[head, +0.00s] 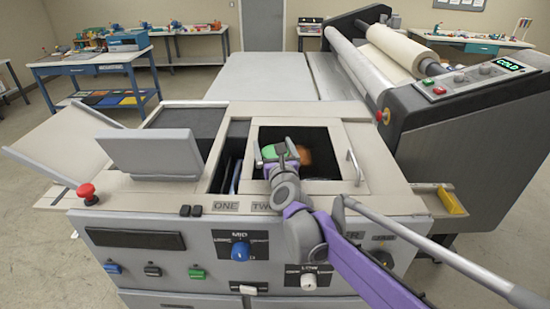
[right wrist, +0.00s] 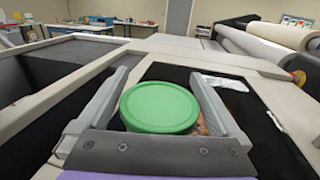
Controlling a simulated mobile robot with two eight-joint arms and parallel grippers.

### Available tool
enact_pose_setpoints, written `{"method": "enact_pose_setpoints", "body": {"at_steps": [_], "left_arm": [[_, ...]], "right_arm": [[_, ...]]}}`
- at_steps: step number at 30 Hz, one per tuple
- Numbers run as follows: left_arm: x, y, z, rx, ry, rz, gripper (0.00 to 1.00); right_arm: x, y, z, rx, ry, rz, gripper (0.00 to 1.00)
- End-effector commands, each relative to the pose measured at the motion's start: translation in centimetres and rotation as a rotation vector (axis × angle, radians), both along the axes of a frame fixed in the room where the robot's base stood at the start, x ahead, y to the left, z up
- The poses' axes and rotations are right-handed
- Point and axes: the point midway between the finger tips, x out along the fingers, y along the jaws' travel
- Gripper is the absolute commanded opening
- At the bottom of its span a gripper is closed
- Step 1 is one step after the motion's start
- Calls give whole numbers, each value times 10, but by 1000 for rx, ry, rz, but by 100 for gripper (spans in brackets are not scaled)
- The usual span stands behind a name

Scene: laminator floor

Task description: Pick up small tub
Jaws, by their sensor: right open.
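A small tub with a round green lid (right wrist: 160,107) sits between the two fingers of my right gripper (right wrist: 158,80) in the right wrist view. The fingers are open, one on each side of the lid; I cannot tell whether they touch it. In the head view the green lid (head: 270,153) shows partly, at the dark square opening in the machine top, with my right gripper (head: 274,150) over it. The tub's body is mostly hidden by its lid and my gripper. My left gripper is not in view.
The dark opening has a pale raised frame (head: 355,132). An orange-brown item (head: 303,155) and a shiny clear wrapper (right wrist: 225,83) lie by the tub. A narrow slot is to the left, a grey panel (head: 150,152) beyond it. The roller unit (head: 450,115) stands at right.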

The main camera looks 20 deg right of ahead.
Motion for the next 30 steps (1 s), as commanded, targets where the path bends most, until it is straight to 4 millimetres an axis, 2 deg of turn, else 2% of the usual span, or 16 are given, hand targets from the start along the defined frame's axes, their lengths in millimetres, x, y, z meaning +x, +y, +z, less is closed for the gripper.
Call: {"method": "enact_pose_setpoints", "body": {"at_steps": [8, 18, 19, 26, 30], "left_arm": [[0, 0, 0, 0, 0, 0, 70], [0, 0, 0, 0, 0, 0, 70], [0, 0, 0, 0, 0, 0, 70], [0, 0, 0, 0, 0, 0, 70], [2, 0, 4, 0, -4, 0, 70]], "right_arm": [[3, 0, -1, 0, 0, 0, 100], [3, 0, -1, 0, 0, 0, 39], [3, 0, -1, 0, 0, 0, 36], [3, 0, 1, 0, 0, 0, 36], [3, 0, 18, 1, -1, 0, 36]]}}
